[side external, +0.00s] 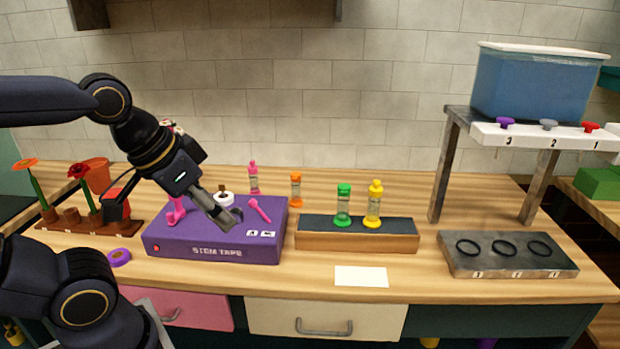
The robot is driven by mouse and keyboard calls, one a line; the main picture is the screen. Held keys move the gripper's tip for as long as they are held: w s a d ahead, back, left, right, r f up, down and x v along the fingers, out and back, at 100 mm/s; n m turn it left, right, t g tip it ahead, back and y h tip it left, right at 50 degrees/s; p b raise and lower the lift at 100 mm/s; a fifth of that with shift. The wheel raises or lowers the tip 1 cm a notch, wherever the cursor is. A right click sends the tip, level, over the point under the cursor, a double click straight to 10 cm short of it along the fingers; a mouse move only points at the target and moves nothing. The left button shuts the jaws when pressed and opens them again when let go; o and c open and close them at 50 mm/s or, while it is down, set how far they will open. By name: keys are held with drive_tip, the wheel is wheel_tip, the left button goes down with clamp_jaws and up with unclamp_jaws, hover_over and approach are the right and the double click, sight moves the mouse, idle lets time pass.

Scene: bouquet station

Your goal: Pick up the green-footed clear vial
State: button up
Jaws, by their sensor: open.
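The green-footed clear vial (343,206) stands upright on a wooden block with a dark top (325,243). It has a green cap, a clear middle and a green foot. A yellow-footed vial (374,205) stands upright close to its right. My gripper (222,216) is to the left of the green-footed vial, above the purple stem tape box (215,248). It is open and apart from the vial. Only part of its fingers shows clearly, and I see nothing held in it.
A pink vial (253,178) and an orange vial (296,190) stand on the counter behind. A white card (361,277) lies in front of the block. A grey tray with rings (508,265) and a water tank on a stand (540,85) are at the right. Flowers stand at left.

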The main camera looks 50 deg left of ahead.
drive_tip(key=w+r+n+t, duration=0.1)
drive_tip(key=w+r+n, duration=0.1)
drive_tip(key=w+r, duration=0.4)
drive_tip(key=n+g+y, duration=0.1)
drive_tip(key=g, duration=0.1)
hover_over(344, 206)
drive_tip(key=s, duration=0.5)
wheel_tip(344, 206, down, 4)
drive_tip(key=r, duration=0.1)
drive_tip(key=x, duration=0.9)
drive_tip(key=s+x, duration=0.1)
drive_tip(key=x, duration=0.4)
drive_tip(key=shift+w+f, duration=0.15)
drive_tip(key=shift+f, duration=0.35)
drive_tip(key=shift+x, duration=2.75)
drive_tip(key=shift+d, duration=0.15)
drive_tip(key=shift+c, duration=0.3)
clamp_jaws()
